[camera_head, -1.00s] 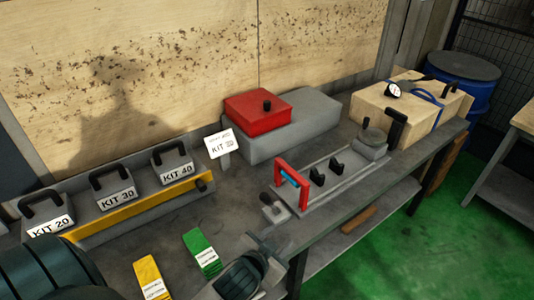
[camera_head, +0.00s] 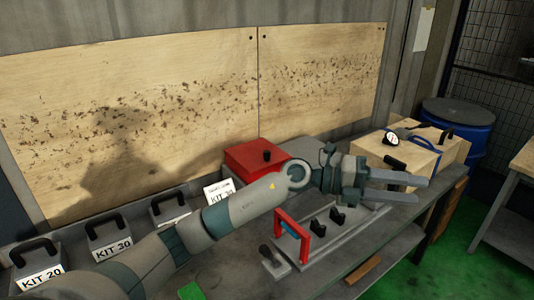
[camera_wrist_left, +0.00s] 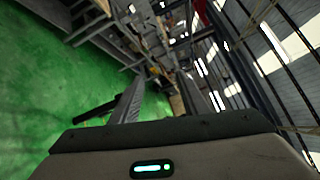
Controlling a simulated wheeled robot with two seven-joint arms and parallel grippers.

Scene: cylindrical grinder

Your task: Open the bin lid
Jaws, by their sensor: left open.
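A red lid (camera_head: 242,157) with a black knob (camera_head: 267,156) sits at the back of the bench, next to a grey box whose body is now mostly behind my left arm. The lid looks shut. My left gripper (camera_head: 421,192) reaches across the bench from the left, to the right of the red lid and well apart from it. Its two fingers point right, spread and empty, in front of the wooden box. The left wrist view shows the same fingers (camera_wrist_left: 160,82) with nothing between them. My right gripper is not in view.
The wooden box (camera_head: 424,160) with a gauge and black handles stands at the right end, near a blue barrel (camera_head: 459,125). Kit boxes (camera_head: 110,240) line the left. Green floor is open at right.

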